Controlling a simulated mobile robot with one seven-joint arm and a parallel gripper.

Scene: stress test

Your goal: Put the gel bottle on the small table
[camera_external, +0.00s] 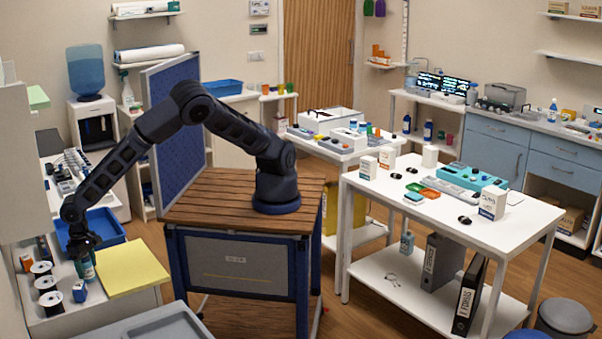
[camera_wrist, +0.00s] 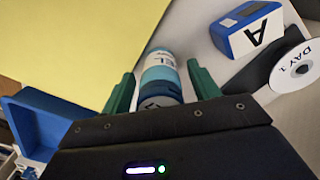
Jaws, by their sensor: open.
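A gel bottle, teal and white with letters partly readable as "EL", stands between my gripper's fingers in the wrist view (camera_wrist: 160,60). In the external view the teal bottle (camera_external: 86,268) shows just under my gripper (camera_external: 84,250), on the white counter at the left. My gripper's green fingers (camera_wrist: 162,78) are open, one on each side of the bottle. Small gaps seem to show, but contact is hard to judge. A small white table (camera_external: 340,154) holding a box and small items stands beyond my base; other white tables are also in view, and which is meant is unclear.
A yellow pad (camera_external: 132,267) lies right beside the bottle. A blue box marked "A" (camera_wrist: 245,28), a spool (camera_wrist: 290,68) and a blue bin (camera_external: 104,226) are close by. A blue partition (camera_external: 176,133) stands between the counter and the tables.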

